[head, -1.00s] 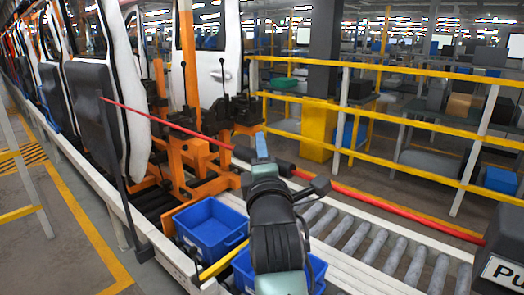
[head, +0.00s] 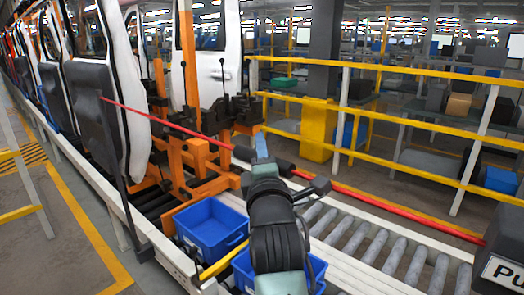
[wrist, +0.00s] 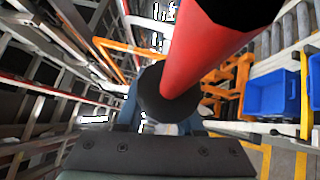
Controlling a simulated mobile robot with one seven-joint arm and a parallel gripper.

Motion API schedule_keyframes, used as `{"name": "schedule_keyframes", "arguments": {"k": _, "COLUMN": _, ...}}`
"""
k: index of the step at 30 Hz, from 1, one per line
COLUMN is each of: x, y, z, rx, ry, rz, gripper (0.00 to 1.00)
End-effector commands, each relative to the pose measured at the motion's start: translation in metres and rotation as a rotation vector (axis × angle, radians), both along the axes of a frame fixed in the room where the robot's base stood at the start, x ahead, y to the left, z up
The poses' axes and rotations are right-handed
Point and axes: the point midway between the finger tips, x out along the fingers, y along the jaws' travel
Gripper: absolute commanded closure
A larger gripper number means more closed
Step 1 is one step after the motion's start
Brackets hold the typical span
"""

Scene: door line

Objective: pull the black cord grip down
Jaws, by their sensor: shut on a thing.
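The black cord grip (head: 284,168) is a dark sleeve on a taut red cord (head: 400,204). In the head view it shows on both sides of my gripper (head: 261,147), which is shut on it. My fingers hide its middle. In the wrist view, my blue fingertips lie either side of the black grip (wrist: 160,95), whose round end faces the camera, and the red cord (wrist: 200,55) runs from it up toward the lens.
Blue bins (head: 207,228) stand left of my arm beside a roller conveyor (head: 385,252). An orange fixture (head: 195,160) and car doors (head: 110,95) stand behind the cord on the left. Yellow railings (head: 420,118) run along the right. A dark box with a sign (head: 500,272) is at far right.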

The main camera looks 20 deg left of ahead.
Motion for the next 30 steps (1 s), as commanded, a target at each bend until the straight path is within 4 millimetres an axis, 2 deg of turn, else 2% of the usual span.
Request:
{"name": "schedule_keyframes", "arguments": {"k": 7, "x": 0.000, "y": 0.000, "z": -0.008, "rx": -0.001, "ry": 0.002, "rz": 0.001, "gripper": 1.00}}
{"name": "schedule_keyframes", "arguments": {"k": 15, "x": 0.000, "y": 0.000, "z": -0.043, "rx": 0.000, "ry": 0.003, "rz": 0.000, "gripper": 1.00}}
{"name": "schedule_keyframes", "arguments": {"k": 18, "x": 0.000, "y": 0.000, "z": -0.050, "rx": -0.001, "ry": 0.004, "rz": 0.000, "gripper": 1.00}}
{"name": "schedule_keyframes", "arguments": {"k": 28, "x": 0.000, "y": 0.000, "z": -0.050, "rx": -0.003, "ry": 0.008, "rz": 0.000, "gripper": 1.00}}
{"name": "schedule_keyframes", "arguments": {"k": 29, "x": 0.000, "y": 0.000, "z": -0.050, "rx": -0.003, "ry": 0.008, "rz": 0.000, "gripper": 0.59}}
{"name": "schedule_keyframes", "arguments": {"k": 30, "x": 0.000, "y": 0.000, "z": -0.050, "rx": -0.003, "ry": 0.008, "rz": 0.000, "gripper": 0.52}}
